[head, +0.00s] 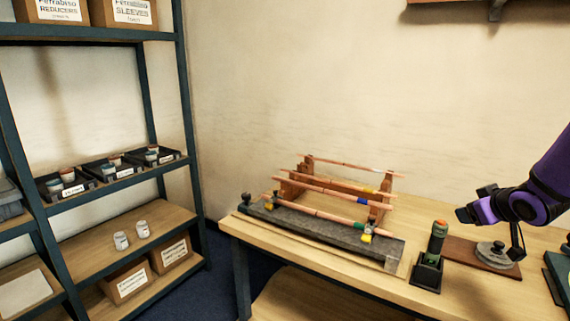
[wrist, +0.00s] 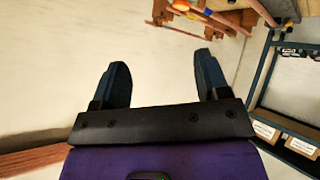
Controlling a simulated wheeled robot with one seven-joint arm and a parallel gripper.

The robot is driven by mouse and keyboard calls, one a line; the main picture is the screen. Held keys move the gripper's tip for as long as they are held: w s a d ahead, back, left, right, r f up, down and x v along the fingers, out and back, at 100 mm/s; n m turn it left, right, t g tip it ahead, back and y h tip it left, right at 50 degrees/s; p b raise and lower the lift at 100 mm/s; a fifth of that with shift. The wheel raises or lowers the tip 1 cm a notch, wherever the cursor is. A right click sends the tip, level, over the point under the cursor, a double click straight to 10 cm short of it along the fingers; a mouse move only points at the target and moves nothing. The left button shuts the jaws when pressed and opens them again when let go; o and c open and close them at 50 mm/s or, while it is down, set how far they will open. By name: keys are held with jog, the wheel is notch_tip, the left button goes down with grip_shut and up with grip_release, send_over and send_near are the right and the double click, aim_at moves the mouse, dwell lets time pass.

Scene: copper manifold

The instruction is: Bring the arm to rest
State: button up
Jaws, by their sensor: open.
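My purple arm enters at the right of the head view, above the workbench. My gripper (head: 466,214) points left there, over the right part of the bench. In the wrist view my gripper (wrist: 161,80) shows two dark fingers spread wide apart with nothing between them. The copper manifold (head: 330,190), several copper pipes on wooden supports, stands on the bench to the left of my gripper and apart from it. Part of it shows at the top of the wrist view.
The wooden workbench (head: 322,264) carries a dark slab (head: 320,232), a green and orange cylinder in a black holder (head: 428,272), and a brown board (head: 460,251) with a round metal base below my gripper. A shelf rack (head: 191,120) with trays, jars and boxes stands left.

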jog(key=s+a+r+m+g+h, duration=0.2)
jog(key=s+a+r+m+g, duration=0.1)
jog(key=s+a+r, duration=0.55)
jog(key=s+a+r+g+y, duration=0.1)
jog(key=s+a, duration=0.3)
jog(key=s, duration=0.4)
jog(key=s+a+r+g+y, duration=0.1)
jog(key=s+a+r, duration=0.3)
jog(key=s, duration=0.5)
jog(key=shift+s+a+g+y, duration=0.2)
jog(key=shift+a+g+y, duration=0.1)
jog(key=shift+a+y, duration=0.15)
